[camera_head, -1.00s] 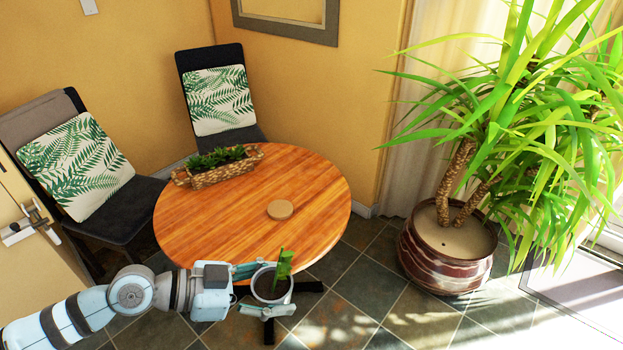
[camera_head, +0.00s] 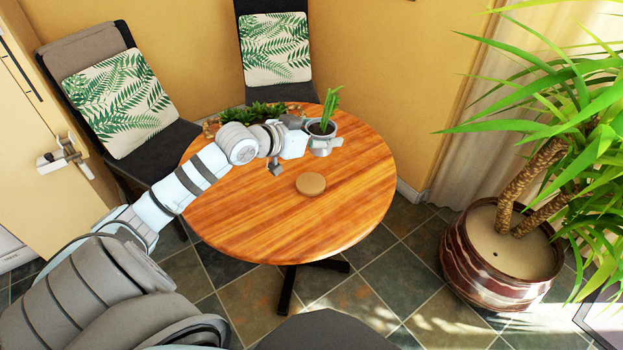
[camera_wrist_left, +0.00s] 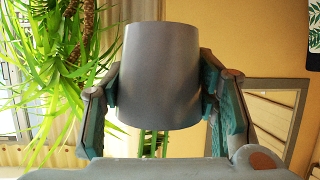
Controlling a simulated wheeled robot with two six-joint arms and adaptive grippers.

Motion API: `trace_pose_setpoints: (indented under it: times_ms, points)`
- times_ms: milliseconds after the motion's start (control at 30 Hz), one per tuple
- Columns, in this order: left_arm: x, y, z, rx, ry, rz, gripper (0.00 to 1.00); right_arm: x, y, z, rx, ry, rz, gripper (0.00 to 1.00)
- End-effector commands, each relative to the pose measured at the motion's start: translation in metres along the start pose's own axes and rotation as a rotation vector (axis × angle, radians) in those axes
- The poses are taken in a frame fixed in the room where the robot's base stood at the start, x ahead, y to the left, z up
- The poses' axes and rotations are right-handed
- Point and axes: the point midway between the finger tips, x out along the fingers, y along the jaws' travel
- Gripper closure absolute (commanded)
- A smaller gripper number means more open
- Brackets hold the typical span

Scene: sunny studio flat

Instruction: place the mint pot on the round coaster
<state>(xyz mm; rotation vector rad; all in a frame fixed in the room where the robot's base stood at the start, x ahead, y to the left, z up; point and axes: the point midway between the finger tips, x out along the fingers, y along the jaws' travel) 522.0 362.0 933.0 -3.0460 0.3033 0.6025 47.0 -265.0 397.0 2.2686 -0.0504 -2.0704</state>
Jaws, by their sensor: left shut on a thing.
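The mint pot (camera_head: 321,131) is a small grey pot with green stems standing out of it. My left gripper (camera_head: 322,143) is shut on the pot and holds it upright over the back part of the round wooden table (camera_head: 270,228). In the left wrist view the grey pot (camera_wrist_left: 160,75) sits between the two fingers. The round coaster (camera_head: 310,184) is a light wooden disc lying bare on the table, nearer to me than the pot. The pot's height above the table is hard to tell. My right gripper is not in view.
A woven planter with green plants (camera_head: 262,115) stands at the table's back edge, partly hidden by my left arm. Two chairs with leaf-print cushions (camera_head: 274,47) stand behind and left. A large potted plant (camera_head: 500,250) is on the floor at right. The table's front is clear.

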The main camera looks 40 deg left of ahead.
Motion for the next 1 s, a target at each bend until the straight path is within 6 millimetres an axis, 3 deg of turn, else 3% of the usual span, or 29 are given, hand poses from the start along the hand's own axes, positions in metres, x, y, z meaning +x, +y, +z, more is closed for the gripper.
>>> trace_pose_setpoints:
  times_ms: [100, 267, 367, 600, 1000]
  points:
    - [0.012, -0.041, -0.013, -0.069, 0.009, -0.154, 0.81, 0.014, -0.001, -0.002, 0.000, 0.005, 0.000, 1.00]
    - [0.018, -0.066, -0.015, -0.111, 0.005, -0.253, 0.81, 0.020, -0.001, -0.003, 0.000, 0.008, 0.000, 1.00]
    - [0.028, -0.068, 0.011, -0.115, 0.000, -0.260, 0.81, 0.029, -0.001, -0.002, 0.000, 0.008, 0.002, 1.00]
    - [0.063, -0.068, 0.097, -0.113, 0.001, -0.257, 0.81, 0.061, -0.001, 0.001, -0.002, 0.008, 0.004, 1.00]
    - [0.089, -0.070, 0.161, -0.110, 0.004, -0.257, 0.81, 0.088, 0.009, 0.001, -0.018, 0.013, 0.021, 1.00]
